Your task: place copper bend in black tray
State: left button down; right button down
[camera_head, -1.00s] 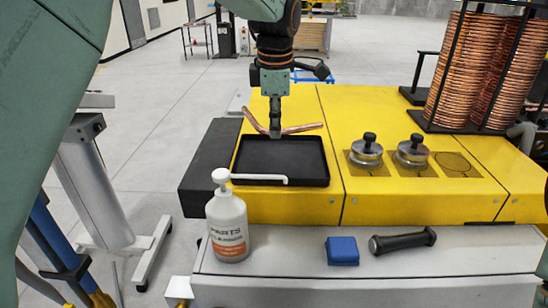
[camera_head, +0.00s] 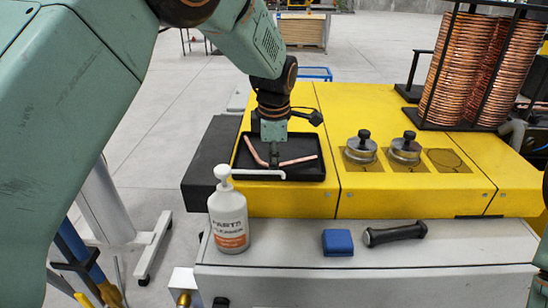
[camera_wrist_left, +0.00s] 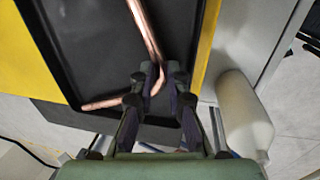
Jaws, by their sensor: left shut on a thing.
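The copper bend (camera_head: 298,161) is a bent copper tube, seen over the black tray (camera_head: 310,176) in the head view. My left gripper (camera_head: 274,163) is shut on the copper bend near its bend and points down into the tray. In the left wrist view the copper bend (camera_wrist_left: 146,32) runs between the fingers of my left gripper (camera_wrist_left: 160,82), with one arm of the tube toward the left. The black tray (camera_wrist_left: 95,45) lies beneath it. Whether the tube touches the tray floor I cannot tell. My right gripper is not in view.
A white pump bottle (camera_head: 228,218) stands in front of the tray, its spout reaching over the tray's front edge. A blue block (camera_head: 338,242) and a black handle (camera_head: 395,234) lie on the grey bench. Metal knobbed weights (camera_head: 361,147) and copper coils (camera_head: 480,70) are at the right.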

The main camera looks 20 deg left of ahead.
pick_arm(q)
jog(key=shift+w+f, duration=0.1)
jog(key=shift+f, duration=0.15)
jog(key=c, duration=1.6)
grip_release()
jog(key=shift+w+a+f, duration=0.1)
jog(key=shift+w+f, duration=0.1)
jog(key=shift+w, duration=0.15)
jog(key=shift+o, duration=1.3)
jog(key=shift+s, duration=0.2)
jog(key=shift+s+r, duration=0.1)
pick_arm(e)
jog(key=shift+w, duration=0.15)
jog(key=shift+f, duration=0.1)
